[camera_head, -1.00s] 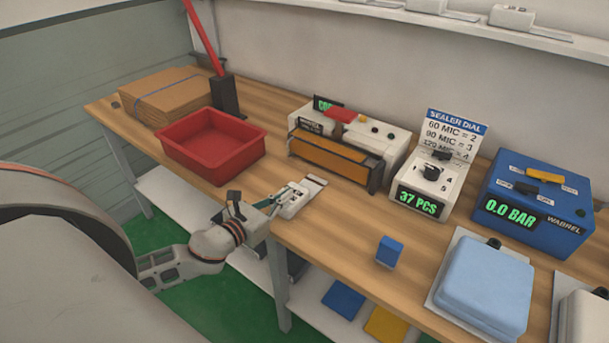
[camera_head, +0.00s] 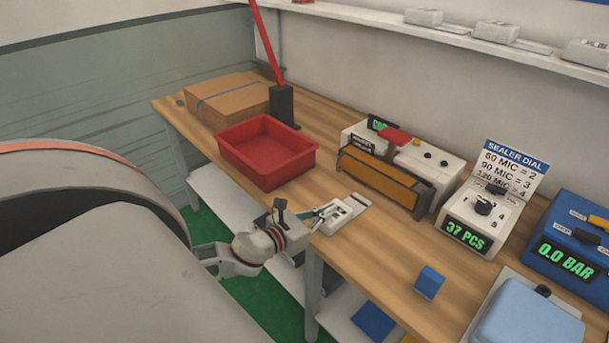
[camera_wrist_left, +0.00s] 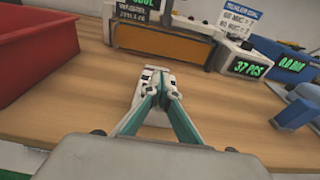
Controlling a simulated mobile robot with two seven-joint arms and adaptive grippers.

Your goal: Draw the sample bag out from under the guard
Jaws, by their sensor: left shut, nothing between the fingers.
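My left gripper (camera_head: 338,213) is low over the bench's front edge, with its teal fingers together and nothing between them. The fingertips also show in the left wrist view (camera_wrist_left: 162,88), pointing towards the sealer. A small pale flat piece (camera_head: 358,200), possibly the sample bag, lies on the bench at the fingertips, partly hidden by them. It also shows between the fingers in the wrist view (camera_wrist_left: 157,118). The amber guard (camera_head: 380,180) runs along the front of the white sealer (camera_head: 425,165). A stretch of bare wood separates the pale piece from it. My right gripper is out of view.
A red tray (camera_head: 267,170) stands to the left of the sealer, with brown cardboard (camera_head: 228,98) behind it. A counter box reading 37 PCS (camera_head: 480,220), a blue block (camera_head: 429,282) and a blue pressure box (camera_head: 570,240) are to the right. Bare bench (camera_head: 385,235) lies between.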

